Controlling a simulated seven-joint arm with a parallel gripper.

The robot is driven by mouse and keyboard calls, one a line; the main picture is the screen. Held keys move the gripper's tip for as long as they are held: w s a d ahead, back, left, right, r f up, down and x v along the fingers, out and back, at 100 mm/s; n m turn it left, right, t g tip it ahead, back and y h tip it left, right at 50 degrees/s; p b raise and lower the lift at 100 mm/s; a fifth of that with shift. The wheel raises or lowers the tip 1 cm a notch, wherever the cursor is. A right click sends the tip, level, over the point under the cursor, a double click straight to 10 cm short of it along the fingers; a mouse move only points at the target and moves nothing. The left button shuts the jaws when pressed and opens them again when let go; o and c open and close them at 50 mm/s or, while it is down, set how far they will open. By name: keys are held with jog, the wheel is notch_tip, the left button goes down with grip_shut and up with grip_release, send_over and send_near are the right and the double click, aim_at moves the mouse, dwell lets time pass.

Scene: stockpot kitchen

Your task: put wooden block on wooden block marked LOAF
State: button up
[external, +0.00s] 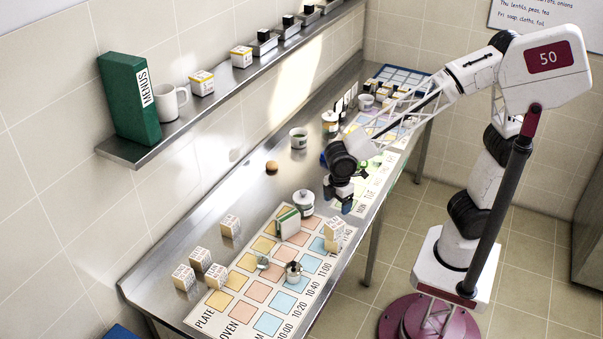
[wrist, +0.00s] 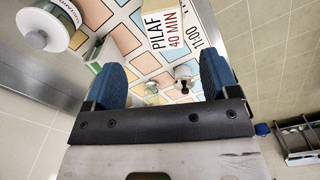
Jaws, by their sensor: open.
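A pale wooden block marked PILAF 40 MIN (wrist: 165,40) lies just beyond my open fingers in the wrist view. In the external view, wooden blocks (external: 334,233) sit close together at the right edge of the chart; I cannot tell whether they are stacked. Other wooden blocks stand at the left: one alone (external: 230,226) and a group including this one (external: 200,259). Their lettering is too small to read, so I cannot tell which is marked LOAF. My gripper (external: 341,204) is open and empty above the counter, behind the right-hand blocks; its blue fingers also show in the wrist view (wrist: 162,80).
A white lidded pot (external: 303,204) and a green-and-white box (external: 288,223) stand near my gripper. Small metal items (external: 293,271) sit on the printed chart (external: 268,323). A bun (external: 271,167) and a cup (external: 298,138) are farther back. A wall shelf (external: 125,151) runs above the counter.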

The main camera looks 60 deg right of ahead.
jog(key=s+d+r+m, duration=0.1)
jog(key=d+r+m, duration=0.1)
jog(key=d, duration=0.5)
jog(key=s+d+r+m+t, duration=0.1)
jog(key=d+r+m, duration=0.1)
jog(key=d, duration=0.4)
jog(key=s+d+r+m, duration=0.1)
jog(key=s+d+m, duration=0.15)
jog(key=d, duration=0.45)
jog(key=s+d+r+m+t, duration=0.1)
jog(key=s+d+m, duration=0.6)
jog(key=d, duration=0.6)
jog(key=s, duration=0.2)
jog(key=shift+s+d+t, duration=0.25)
jog(key=shift+s+t, duration=0.05)
jog(key=shift+s, duration=0.1)
